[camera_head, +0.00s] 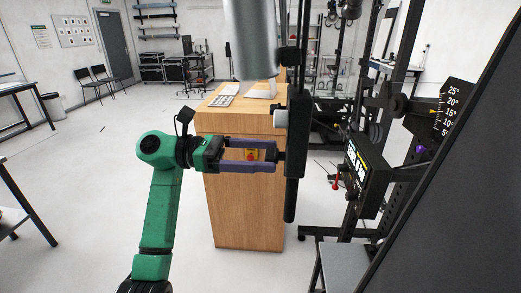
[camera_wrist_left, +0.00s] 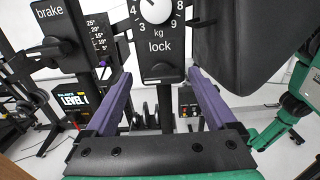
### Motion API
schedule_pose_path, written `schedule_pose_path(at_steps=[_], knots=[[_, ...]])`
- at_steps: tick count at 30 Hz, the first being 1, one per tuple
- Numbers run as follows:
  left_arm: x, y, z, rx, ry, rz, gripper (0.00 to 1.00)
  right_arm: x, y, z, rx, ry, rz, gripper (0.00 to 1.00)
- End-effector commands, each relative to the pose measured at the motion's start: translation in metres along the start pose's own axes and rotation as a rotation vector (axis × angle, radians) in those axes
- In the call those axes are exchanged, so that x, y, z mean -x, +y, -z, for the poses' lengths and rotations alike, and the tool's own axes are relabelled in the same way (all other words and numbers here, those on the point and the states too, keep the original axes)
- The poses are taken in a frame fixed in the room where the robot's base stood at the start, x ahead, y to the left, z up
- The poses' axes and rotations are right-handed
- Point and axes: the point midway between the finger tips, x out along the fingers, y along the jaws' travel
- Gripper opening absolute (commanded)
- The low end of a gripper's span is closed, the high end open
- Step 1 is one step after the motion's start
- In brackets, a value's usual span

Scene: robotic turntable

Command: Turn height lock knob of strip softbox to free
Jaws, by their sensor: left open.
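My left gripper (camera_head: 279,155) is open, its two purple fingers pointing right toward a black upright housing (camera_head: 296,135). The housing carries a white dial (camera_head: 281,118). In the left wrist view the dial (camera_wrist_left: 155,8) is marked "kg", with the word "lock" on the panel below it. A small dark knob (camera_wrist_left: 163,74) sits under that word, between the open fingers (camera_wrist_left: 160,78) and apart from both. I cannot read its setting. A large black padded body (camera_wrist_left: 245,45), perhaps the softbox, fills the upper right there. My right gripper is not in view.
A wooden cabinet (camera_head: 240,205) stands behind the gripper. A grey cylinder (camera_head: 249,40) hangs above it. A black display box (camera_head: 367,172) with a red lever is to the right. A "brake" panel (camera_wrist_left: 57,35) is left in the wrist view.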

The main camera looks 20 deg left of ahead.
Motion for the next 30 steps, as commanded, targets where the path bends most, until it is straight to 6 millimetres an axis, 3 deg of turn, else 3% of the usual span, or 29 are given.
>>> schedule_pose_path(at_steps=[1,2,8,20,30], knots=[[0.0,0.0,0.0,0.0,0.0,0.0,0.9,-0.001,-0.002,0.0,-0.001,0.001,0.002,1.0],[0.0,0.0,0.0,0.0,0.0,0.0,0.82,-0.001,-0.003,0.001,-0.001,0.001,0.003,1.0],[0.0,0.0,0.0,0.001,0.0,0.001,0.06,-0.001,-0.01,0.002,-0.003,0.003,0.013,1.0],[0.001,0.0,0.001,0.059,0.0,0.0,0.04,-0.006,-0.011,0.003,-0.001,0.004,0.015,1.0],[0.001,0.001,0.003,0.293,0.002,-0.001,0.04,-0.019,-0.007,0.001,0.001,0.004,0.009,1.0]])
